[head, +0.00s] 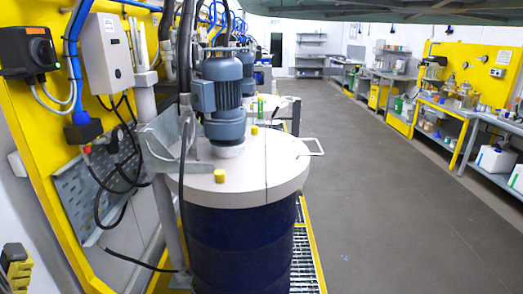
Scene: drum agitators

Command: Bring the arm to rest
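My gripper does not show in the head view, so what it holds or whether it is open cannot be seen. A dark blue drum (240,245) stands upright in the middle foreground. A pale round lid (235,188) with yellow knobs covers it. A grey-blue agitator motor (224,98) stands upright on the lid.
A yellow wall panel (38,130) with a black switch box (28,50), a white box (108,52) and hoses is at the left. A yellow-edged grating (303,262) runs beside the drum. Grey floor (385,225) is clear at right, before benches (450,108).

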